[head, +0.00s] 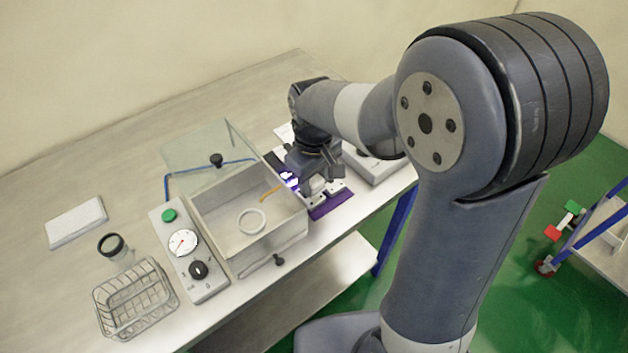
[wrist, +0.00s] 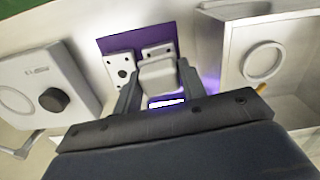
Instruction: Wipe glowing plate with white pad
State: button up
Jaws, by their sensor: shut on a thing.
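My gripper (wrist: 158,85) is shut on a white pad (wrist: 157,73), which sits between its two fingers in the wrist view. The glowing plate (wrist: 167,102) shows as a bright white strip with violet light just beside the held pad, partly hidden by my gripper. In the head view the glow (head: 290,180) is at the left of my gripper (head: 318,186), low over the purple mat (head: 330,203). I cannot tell whether the pad touches the plate.
An open metal box (head: 240,208) with a raised clear lid (head: 207,148) and a white ring (head: 252,221) stands close left. A control panel (head: 188,250), wire basket (head: 133,298) and white block (head: 76,222) are further left. A device with a dark knob (wrist: 42,88) is on the other side.

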jog(key=shift+r+p, duration=1.9)
jog(key=shift+r, duration=0.6)
